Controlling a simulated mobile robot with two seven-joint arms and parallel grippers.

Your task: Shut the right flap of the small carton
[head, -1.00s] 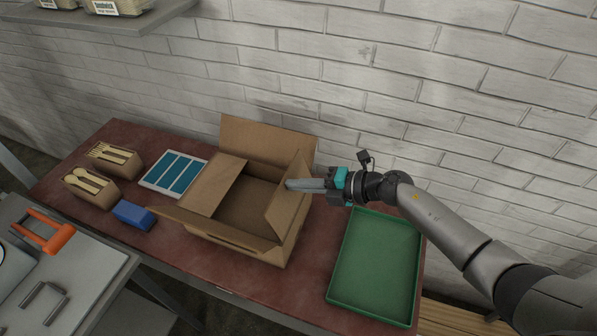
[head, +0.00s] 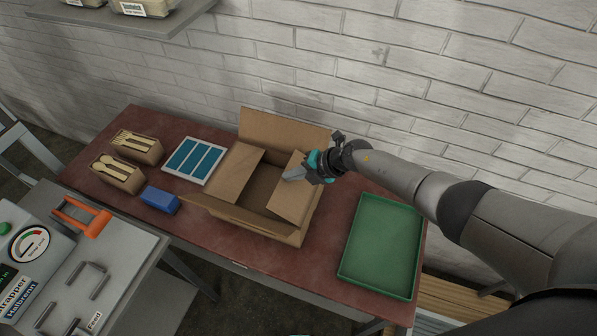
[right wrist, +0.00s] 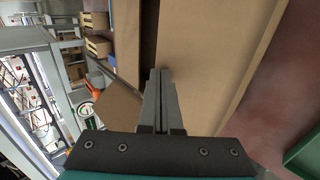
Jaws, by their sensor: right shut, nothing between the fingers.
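The small open carton (head: 262,220) stands on the red table. Its right flap (head: 291,199) leans inward over the opening, close to level. The left flap (head: 232,172) is folded inward, the back flap (head: 284,132) stands up, and the front flap (head: 222,208) sticks outward. My right gripper (head: 287,176) is shut and empty, its fingertips at the upper face of the right flap near its inner edge. In the right wrist view the shut fingers (right wrist: 161,90) lie over the brown flap (right wrist: 205,55); whether they touch it I cannot tell. My left gripper is not in view.
A green tray (head: 382,283) lies right of the carton. Left are a blue-panelled white tray (head: 195,160), a blue block (head: 160,200) and two boxes of wooden cutlery (head: 137,146). A brick wall (head: 420,90) stands behind. A grey machine (head: 60,265) is at front left.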

